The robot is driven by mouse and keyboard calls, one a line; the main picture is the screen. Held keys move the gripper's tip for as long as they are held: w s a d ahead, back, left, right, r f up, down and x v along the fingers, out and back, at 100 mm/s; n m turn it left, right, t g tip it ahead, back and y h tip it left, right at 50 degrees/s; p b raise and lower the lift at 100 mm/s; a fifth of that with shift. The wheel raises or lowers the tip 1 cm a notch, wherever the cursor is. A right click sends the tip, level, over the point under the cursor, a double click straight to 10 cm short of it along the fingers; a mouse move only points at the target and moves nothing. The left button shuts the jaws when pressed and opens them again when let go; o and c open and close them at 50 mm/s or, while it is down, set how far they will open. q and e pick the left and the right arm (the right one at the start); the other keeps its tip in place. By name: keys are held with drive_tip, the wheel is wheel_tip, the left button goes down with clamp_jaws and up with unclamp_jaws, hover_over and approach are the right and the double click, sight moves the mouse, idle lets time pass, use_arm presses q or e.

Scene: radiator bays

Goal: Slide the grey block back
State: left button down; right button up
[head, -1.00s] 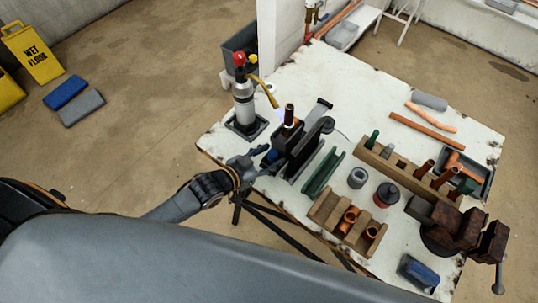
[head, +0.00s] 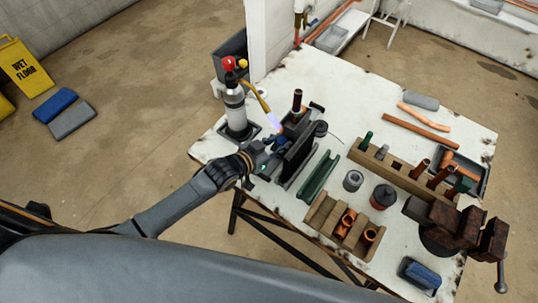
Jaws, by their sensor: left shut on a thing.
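The dark grey block (head: 290,128) sits in a dark fixture at the table's left side, with a copper tube (head: 297,100) standing upright on it. A blue part (head: 281,141) shows at the block's near side. My left gripper (head: 272,147) is shut there at the near side; its fingertips are partly hidden against the dark fixture. The gas torch (head: 235,105) stands upright to the left. Its pale purple flame (head: 275,122) points toward the near side of the block, and the tube stands to the right of and behind the flame. My right gripper is not in view.
A green channel (head: 319,176), a wooden holder with copper fittings (head: 345,225) and a long wooden rack (head: 400,173) stand right of the fixture. A rusty vise (head: 460,228) is at the right corner.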

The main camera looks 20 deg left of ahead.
sight(285, 132)
use_arm(q)
drive_tip(key=w, duration=0.2)
drive_tip(key=w+d+b, duration=0.1)
drive_tip(key=w, duration=0.1)
drive_tip(key=w+d, duration=0.1)
drive_tip(key=w, duration=0.1)
drive_tip(key=shift+f+b, duration=0.1)
drive_tip(key=shift+b, duration=0.3)
drive_tip(key=shift+r, duration=0.2)
drive_tip(key=c, duration=1.5)
unclamp_jaws()
drive_tip(key=o, duration=0.3)
drive_tip(key=shift+w+d, duration=0.1)
drive_tip(key=shift+o, duration=0.7)
drive_tip(key=shift+w+f, duration=0.1)
